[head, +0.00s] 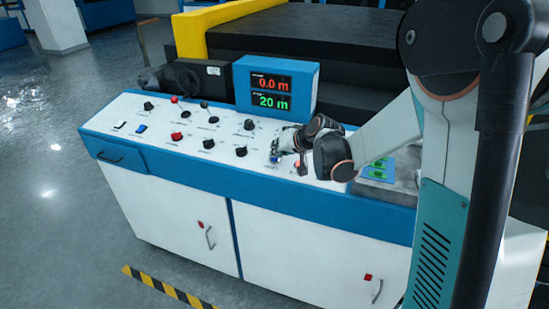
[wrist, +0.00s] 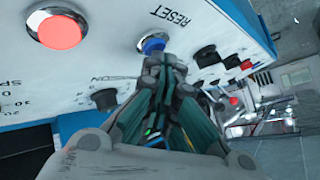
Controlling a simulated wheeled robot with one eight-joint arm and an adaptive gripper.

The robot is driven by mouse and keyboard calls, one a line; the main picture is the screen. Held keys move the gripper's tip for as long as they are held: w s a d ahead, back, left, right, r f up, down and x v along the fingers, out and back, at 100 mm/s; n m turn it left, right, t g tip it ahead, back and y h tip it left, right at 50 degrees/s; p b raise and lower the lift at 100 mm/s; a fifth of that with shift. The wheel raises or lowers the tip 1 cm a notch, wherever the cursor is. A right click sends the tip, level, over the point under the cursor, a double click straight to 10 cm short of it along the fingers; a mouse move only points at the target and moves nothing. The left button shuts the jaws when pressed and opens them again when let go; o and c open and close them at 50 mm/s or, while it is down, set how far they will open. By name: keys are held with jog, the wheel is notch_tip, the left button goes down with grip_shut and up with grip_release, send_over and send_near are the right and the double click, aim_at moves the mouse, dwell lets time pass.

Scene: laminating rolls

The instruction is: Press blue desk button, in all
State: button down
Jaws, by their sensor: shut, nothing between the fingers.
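A blue round button (wrist: 153,44) in a metal ring sits on the white sloped desk top, beside the printed word RESET, in the wrist view. My gripper (wrist: 164,66) is shut and empty, with its fingertips right at the near edge of this button. The tips overlap the button's lower edge in the picture, and I cannot tell whether they touch it. In the head view my gripper (head: 277,156) is low over the right-middle part of the desk (head: 100,124), and it mostly covers the button there.
A red button (wrist: 60,30) lies left of the blue one in the wrist view. Several black knobs (head: 241,151) stand on the desk. A blue rocker (head: 140,128) sits at the far left. A display (head: 272,92) behind reads 0.0 m and 20 m.

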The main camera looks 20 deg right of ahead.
aim_at(275, 160)
jog(key=shift+s+r+p, duration=0.1)
jog(key=shift+r+p, duration=0.25)
jog(key=shift+r, duration=0.3)
jog(key=shift+s+a+r+p, duration=0.1)
jog(key=shift+r+p, duration=0.5)
jog(key=shift+r, duration=0.2)
jog(key=shift+s+a+r+p, duration=0.1)
jog(key=shift+s+r+p, duration=0.05)
jog(key=shift+r+p, duration=0.55)
jog(key=shift+s+a+r+p, duration=0.1)
jog(key=shift+r+p, duration=0.35)
jog(key=shift+r, duration=0.45)
